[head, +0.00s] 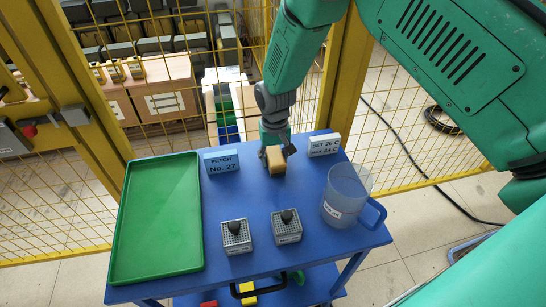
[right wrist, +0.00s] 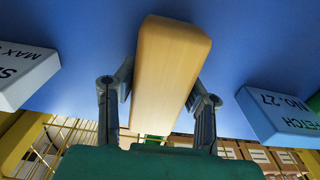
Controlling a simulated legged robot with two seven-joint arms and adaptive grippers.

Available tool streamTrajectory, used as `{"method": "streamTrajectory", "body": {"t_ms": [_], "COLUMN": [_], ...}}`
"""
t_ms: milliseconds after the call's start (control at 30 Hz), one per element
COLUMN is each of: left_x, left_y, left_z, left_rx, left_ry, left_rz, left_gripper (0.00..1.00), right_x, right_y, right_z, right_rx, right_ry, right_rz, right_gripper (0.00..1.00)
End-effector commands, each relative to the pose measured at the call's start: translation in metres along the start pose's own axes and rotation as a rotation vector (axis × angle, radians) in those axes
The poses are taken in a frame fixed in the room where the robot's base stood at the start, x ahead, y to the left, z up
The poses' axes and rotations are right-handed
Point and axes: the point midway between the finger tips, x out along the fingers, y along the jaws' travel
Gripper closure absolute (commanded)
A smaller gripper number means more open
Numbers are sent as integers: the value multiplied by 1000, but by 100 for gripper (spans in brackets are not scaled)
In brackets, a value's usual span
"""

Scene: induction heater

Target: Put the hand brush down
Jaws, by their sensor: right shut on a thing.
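The hand brush (head: 276,161) shows as a tan wooden block near the back middle of the blue table. In the right wrist view, the brush (right wrist: 168,70) lies between the two fingers, its far end over the blue table top. My right gripper (head: 272,150) comes down from above and is shut on it. The brush is at or just above the table top; I cannot tell whether it touches. Its bristles are not clearly visible. My left gripper is not in view.
On the blue table (head: 255,200) are a green tray (head: 158,220), a "FETCH No. 27" block (head: 222,161), a white labelled block (head: 325,145), two grey racks with black knobs (head: 236,237) (head: 287,227) and a clear jug (head: 347,190). Yellow mesh fencing (head: 90,200) stands behind.

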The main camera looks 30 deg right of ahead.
Motion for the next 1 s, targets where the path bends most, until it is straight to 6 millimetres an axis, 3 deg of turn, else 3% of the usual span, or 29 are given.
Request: {"method": "streamTrajectory", "body": {"t_ms": [167, 200, 233, 633, 767, 1000], "left_x": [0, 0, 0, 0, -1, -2], "left_y": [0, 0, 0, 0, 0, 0], "left_z": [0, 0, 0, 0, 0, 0], "left_rx": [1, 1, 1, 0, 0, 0], "left_ry": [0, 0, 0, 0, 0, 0], "left_rz": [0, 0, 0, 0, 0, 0], "left_gripper": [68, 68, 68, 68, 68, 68], "right_x": [-1, -1, -1, -8, -28, -80], "right_y": [-2, -2, -3, -2, -2, -3], "right_z": [0, 0, 0, 0, -1, 0], "right_rx": [0, 0, 0, 0, 0, 0], "right_ry": [3, 3, 3, 3, 6, 7], "right_rz": [2, 2, 3, 2, 0, 1], "right_gripper": [100, 50, 43, 43, 43, 43]}}
